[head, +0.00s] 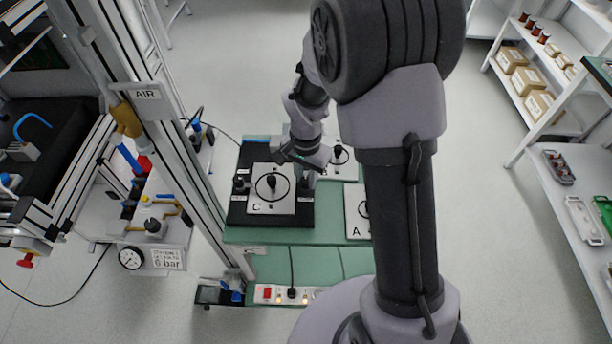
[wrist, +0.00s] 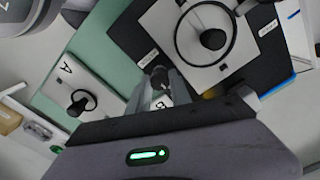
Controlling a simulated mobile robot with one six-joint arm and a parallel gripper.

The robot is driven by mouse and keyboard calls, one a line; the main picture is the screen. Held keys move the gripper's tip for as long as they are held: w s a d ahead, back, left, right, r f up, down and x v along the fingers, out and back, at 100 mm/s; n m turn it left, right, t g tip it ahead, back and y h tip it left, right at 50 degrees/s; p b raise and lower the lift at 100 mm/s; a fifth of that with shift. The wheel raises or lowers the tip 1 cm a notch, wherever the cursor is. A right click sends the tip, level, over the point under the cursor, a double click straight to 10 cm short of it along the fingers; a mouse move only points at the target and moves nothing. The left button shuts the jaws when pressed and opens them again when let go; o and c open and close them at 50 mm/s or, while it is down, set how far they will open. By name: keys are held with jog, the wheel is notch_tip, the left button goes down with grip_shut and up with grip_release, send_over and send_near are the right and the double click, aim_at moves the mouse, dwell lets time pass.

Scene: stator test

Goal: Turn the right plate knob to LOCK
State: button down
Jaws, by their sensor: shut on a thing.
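The grey plate C (head: 258,203) lies on a black base (head: 238,218) on the green table, with a black ring and centre knob. It also shows in the wrist view (wrist: 188,45). The left plate knob (head: 240,183) stands upright at the plate's left edge. The right plate knob (wrist: 158,76) is dark and sits between my fingers, mostly hidden by them. My gripper (head: 304,180) is at the right edge of plate C, pointing down and shut on that knob. In the wrist view a small white label (wrist: 147,57) lies beside it, too small to read.
Plate A (head: 355,222) lies right of the black base, partly behind my arm. Another plate with a knob (head: 340,157) lies behind it. A power strip (head: 280,293) is at the front.

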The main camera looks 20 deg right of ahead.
jog(key=shift+n, duration=0.3)
jog(key=n+p, duration=0.1)
jog(key=n, duration=0.2)
jog(key=shift+r, duration=0.1)
jog(key=n+p, duration=0.1)
jog(key=n, duration=0.3)
jog(key=shift+n+p, duration=0.3)
jog(key=shift+p, duration=0.1)
jog(key=n+p, duration=0.1)
jog(key=n, duration=0.3)
jog(key=shift+n+p, duration=0.75)
jog(key=shift+n, duration=1.05)
jog(key=c, duration=1.2)
grip_release()
jog(key=shift+o, duration=0.2)
